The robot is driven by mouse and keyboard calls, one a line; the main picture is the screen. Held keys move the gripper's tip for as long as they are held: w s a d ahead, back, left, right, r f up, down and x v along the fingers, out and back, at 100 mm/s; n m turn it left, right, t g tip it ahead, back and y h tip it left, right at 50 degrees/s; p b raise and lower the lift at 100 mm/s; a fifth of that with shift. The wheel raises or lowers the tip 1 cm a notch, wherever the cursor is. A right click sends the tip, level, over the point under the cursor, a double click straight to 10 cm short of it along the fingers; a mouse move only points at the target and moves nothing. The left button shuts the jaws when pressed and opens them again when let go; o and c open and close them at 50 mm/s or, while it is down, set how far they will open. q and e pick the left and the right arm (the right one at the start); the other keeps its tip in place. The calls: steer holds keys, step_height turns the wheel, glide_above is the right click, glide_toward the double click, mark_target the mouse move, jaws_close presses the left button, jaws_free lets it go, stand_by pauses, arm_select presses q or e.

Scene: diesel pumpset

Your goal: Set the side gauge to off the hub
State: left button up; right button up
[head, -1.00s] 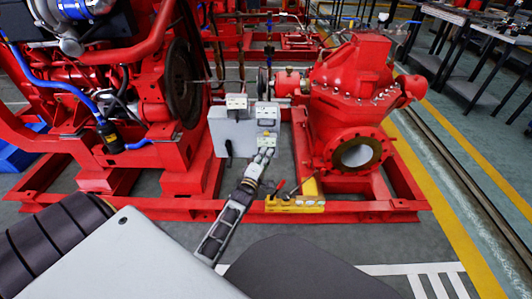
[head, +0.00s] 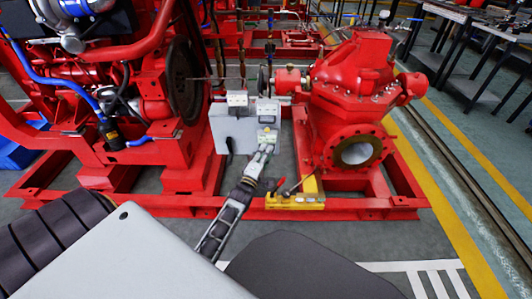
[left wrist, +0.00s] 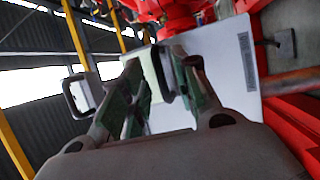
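A grey box (head: 232,132) stands between the red engine and the red pump. Two small pale units with dark details sit on it, an upper left one (head: 237,99) and a right one (head: 267,112). I cannot tell which of them is the side gauge. My left gripper (head: 263,150) is at the box's front right, just below the right unit. In the left wrist view its fingers (left wrist: 158,85) stand apart, with a pale and dark part showing between or behind them. Contact is unclear. A hub-like disc (head: 263,80) shows behind the box. My right gripper is out of view.
A yellow tray (head: 295,203) with tools lies on the red base frame below the gripper. The red pump (head: 352,100) is close on the right and the engine flywheel (head: 183,82) on the left. Open floor lies in front.

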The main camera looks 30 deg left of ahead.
arm_select(q)
steer(key=v, duration=1.1)
stand_by(0.3)
steer(key=shift+s, duration=0.15)
steer(key=shift+d, duration=0.1)
stand_by(0.4)
